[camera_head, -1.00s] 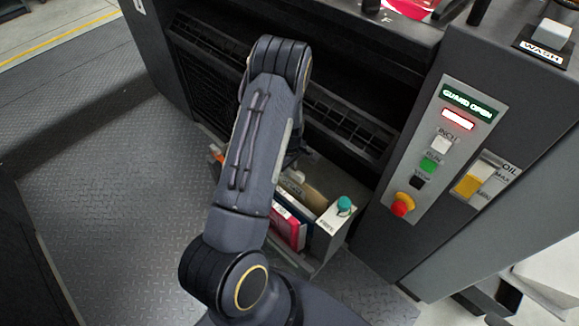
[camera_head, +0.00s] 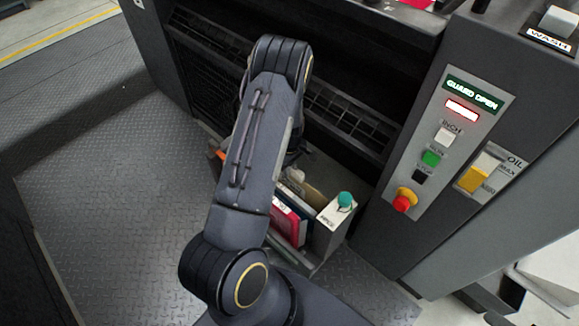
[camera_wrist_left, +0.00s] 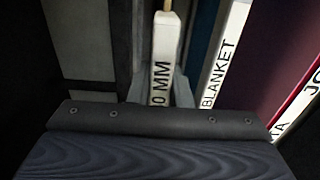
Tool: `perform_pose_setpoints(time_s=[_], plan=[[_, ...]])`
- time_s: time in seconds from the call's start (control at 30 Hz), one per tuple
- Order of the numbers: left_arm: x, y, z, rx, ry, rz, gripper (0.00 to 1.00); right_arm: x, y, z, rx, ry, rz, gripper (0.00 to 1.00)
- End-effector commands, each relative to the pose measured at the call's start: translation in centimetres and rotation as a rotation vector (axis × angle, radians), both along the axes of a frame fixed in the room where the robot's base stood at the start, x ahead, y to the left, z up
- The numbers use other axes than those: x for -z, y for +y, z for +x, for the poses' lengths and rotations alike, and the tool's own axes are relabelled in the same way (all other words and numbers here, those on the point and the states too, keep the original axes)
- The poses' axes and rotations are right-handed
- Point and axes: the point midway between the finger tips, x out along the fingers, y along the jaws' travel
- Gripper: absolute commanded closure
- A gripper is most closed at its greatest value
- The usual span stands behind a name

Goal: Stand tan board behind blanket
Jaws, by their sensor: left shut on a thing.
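My left arm comes up from the bottom of the head view and bends down over a grey rack (camera_head: 327,240). It hides most of my left gripper (camera_head: 293,172), which is shut low in front of the machine. A tan board (camera_head: 312,193) shows in part beside the gripper, inside the rack; its lower part is hidden. In the left wrist view, the white spine lettered BLANKET (camera_wrist_left: 222,65) stands upright on a blue board. A white label ending in "0 MM" (camera_wrist_left: 161,60) is left of it.
A red item (camera_head: 287,225) stands in the rack, and a teal knob (camera_head: 345,200) tops the rack's right end. The control panel (camera_head: 447,140) with a red emergency button (camera_head: 403,201) is close on the right. The tread-plate floor (camera_head: 110,220) at left is clear.

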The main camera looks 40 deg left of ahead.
Motion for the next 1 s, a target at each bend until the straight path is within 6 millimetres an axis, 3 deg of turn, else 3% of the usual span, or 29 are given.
perform_pose_setpoints(time_s=[0.27,0.3,0.47,0.77,1.0], plan=[[0.2,0.0,0.0,0.0,0.0,0.001,1.0,0.1,0.0,0.0,0.0,0.0,0.0,0.44],[0.2,0.0,0.0,0.0,0.0,0.001,0.78,0.1,0.0,0.0,0.0,0.0,0.0,0.44],[0.2,0.0,0.0,0.0,0.0,0.001,0.57,0.1,0.0,0.0,0.0,0.0,0.0,0.44],[-0.1,0.0,0.0,0.0,0.0,0.0,0.57,0.0,0.0,0.0,0.0,0.0,0.0,0.44],[-3.7,0.0,0.1,-0.001,-0.003,0.001,0.57,-1.2,0.0,0.0,0.0,0.0,0.0,0.44]])
